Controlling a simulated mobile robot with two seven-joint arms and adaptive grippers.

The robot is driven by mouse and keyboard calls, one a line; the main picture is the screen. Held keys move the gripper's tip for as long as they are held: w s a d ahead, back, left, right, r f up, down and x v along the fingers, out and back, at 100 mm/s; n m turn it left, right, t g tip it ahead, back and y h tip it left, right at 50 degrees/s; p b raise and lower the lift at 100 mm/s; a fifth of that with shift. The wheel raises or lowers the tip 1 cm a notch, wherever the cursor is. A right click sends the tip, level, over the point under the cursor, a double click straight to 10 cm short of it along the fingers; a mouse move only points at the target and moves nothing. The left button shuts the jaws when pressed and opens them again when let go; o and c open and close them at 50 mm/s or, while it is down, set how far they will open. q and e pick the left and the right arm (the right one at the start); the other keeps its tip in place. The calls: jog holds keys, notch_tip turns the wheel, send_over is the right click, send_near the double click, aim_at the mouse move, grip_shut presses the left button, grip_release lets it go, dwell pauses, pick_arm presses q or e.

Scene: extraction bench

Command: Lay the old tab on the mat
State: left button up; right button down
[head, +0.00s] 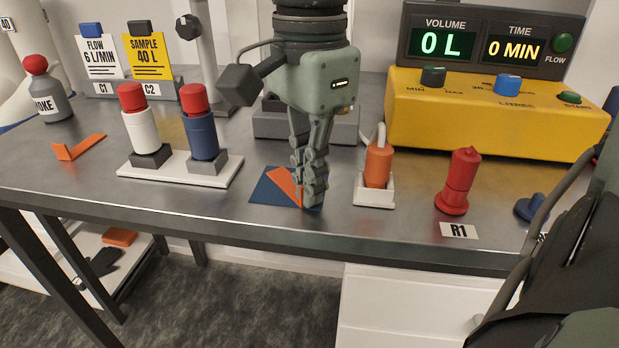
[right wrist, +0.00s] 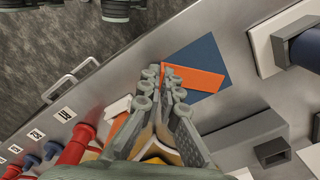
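An orange tab (head: 286,184) lies over the blue mat (head: 266,193) near the front of the bench; the tab (right wrist: 198,78) and mat (right wrist: 208,56) also show in the right wrist view. My right gripper (head: 312,195) points down over the mat's right side. Its fingers are close together, with the tab's end between the fingertips (right wrist: 163,78). The tab looks flat on or just above the mat; I cannot tell if it touches. A second, bent orange tab (head: 78,148) lies at the far left of the bench. My left gripper is not in view.
A white base (head: 180,172) with two red-capped cylinders stands left of the mat. An orange bottle (head: 378,165) in a white holder stands close on the right, then a red cylinder (head: 459,180). A yellow console (head: 490,115) is behind. The bench's front edge is near.

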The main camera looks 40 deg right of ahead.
jog(key=c, duration=2)
grip_release()
jog(key=shift+c, duration=0.2)
jog(key=shift+o, duration=1.2)
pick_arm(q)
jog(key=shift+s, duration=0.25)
pick_arm(e)
jog(key=shift+o, duration=0.4)
jog(key=shift+r, duration=0.2)
jog(key=shift+w+r+p, duration=0.1)
jog(key=shift+r+p, duration=0.2)
jog(key=shift+r, duration=0.1)
pick_arm(q)
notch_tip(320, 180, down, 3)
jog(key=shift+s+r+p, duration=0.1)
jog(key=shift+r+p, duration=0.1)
jog(key=shift+p, duration=0.1)
pick_arm(e)
notch_tip(320, 180, up, 11)
